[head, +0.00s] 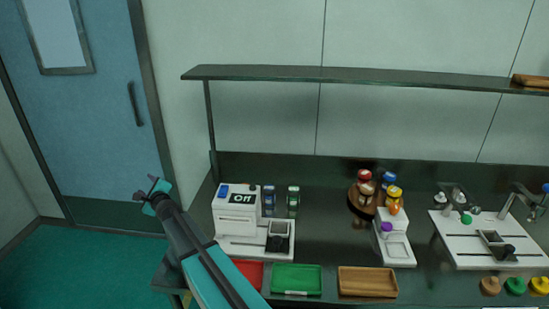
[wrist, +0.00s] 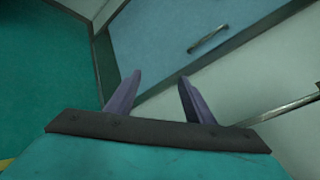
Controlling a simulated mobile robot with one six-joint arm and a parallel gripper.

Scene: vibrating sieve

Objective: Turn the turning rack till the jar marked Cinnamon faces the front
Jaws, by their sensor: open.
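The turning rack (head: 354,203) is a round brown stand at the back of the dark counter, right of centre in the head view. Several jars with red, blue and yellow lids stand on it, including a red-lidded jar (head: 364,175) and a blue-lidded jar (head: 389,179). Their labels are too small to read, so I cannot tell which is Cinnamon or which way it faces. My gripper (head: 153,184) is open and empty, far left of the rack, in front of the door. Its two fingers (wrist: 156,92) stand apart in the wrist view, with nothing between them.
A white machine marked Off (head: 237,214) stands left on the counter. A white device (head: 397,250) stands close in front of the rack. Red, green (head: 296,279) and wooden (head: 367,282) trays line the front edge. A shelf (head: 350,79) runs above; a sink-like white unit is right.

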